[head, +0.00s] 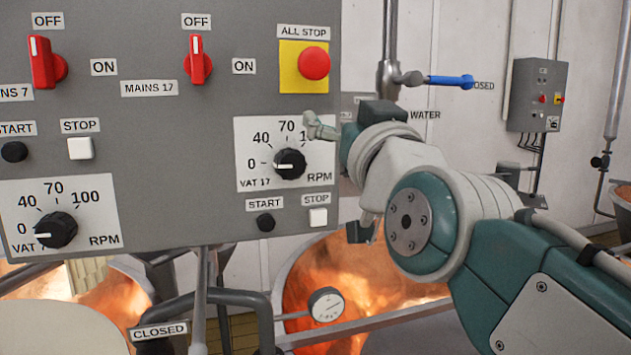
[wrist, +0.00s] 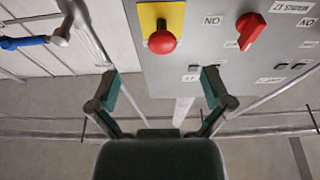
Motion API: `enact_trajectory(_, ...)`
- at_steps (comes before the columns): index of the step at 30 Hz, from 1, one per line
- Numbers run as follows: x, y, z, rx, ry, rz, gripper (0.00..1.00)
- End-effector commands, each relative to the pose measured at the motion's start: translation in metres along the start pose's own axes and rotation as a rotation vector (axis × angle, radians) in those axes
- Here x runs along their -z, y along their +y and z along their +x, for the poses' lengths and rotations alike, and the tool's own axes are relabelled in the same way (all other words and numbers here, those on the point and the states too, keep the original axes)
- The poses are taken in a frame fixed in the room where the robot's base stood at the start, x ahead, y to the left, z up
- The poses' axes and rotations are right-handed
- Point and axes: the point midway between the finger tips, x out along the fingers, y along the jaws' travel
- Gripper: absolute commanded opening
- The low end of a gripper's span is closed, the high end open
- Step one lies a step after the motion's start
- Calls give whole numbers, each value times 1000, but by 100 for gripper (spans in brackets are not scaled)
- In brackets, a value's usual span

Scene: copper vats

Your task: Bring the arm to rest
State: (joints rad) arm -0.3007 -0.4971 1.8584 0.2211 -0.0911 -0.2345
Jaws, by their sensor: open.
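My arm reaches in from the right in the head view, bent at a large teal and grey joint. My gripper (head: 338,180) is beside the right edge of the grey control panel (head: 150,190), partly hidden by my own wrist. In the wrist view my gripper (wrist: 160,88) has its two teal fingers wide apart with nothing between them. The panel (wrist: 205,60) lies beyond the fingers, with its red all-stop button (wrist: 162,42) on a yellow plate. I cannot tell exactly how far the fingers are from the panel.
The panel carries red switches (head: 197,62), both at OFF, and RPM knobs (head: 289,163) near 0. A blue-handled water valve (head: 450,81) is behind my wrist. Copper vats with glowing orange surfaces (head: 330,275) and a gauge (head: 326,304) lie below. A wall box (head: 538,95) hangs at right.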

Motion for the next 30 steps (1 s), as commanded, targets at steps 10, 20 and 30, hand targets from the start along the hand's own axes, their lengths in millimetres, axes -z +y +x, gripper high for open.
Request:
enact_trajectory(10, -194, 40, -94, -83, -666, 12, 100)
enact_trajectory(20, -322, 64, -241, -236, -1243, 97, 100)
enact_trajectory(30, -343, 65, -278, -277, -1373, 123, 100)
